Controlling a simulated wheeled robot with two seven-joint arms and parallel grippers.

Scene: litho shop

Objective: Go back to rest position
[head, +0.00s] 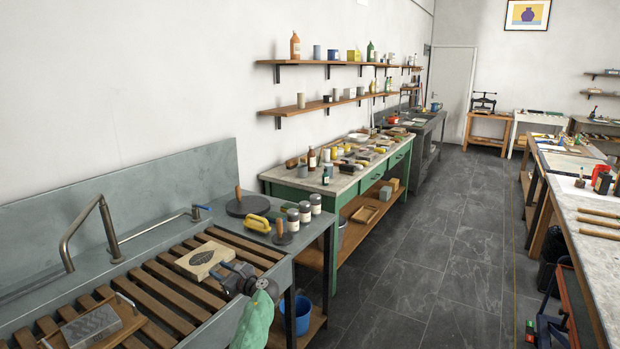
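My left gripper (229,275) shows as a dark grey shape at the right edge of the slatted sink. It is right beside a pale yellowish block (202,259) with a dark mark on its top, which lies on the wooden slats. The finger gap is too small and dark to tell whether it is open or shut, and I see nothing clearly held in it. My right gripper is not in view.
The slatted sink (165,290) has a bent metal tap (88,235). A blue bucket (298,314) is below. The grey floor aisle (440,245) is clear; a long table (590,215) stands right.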

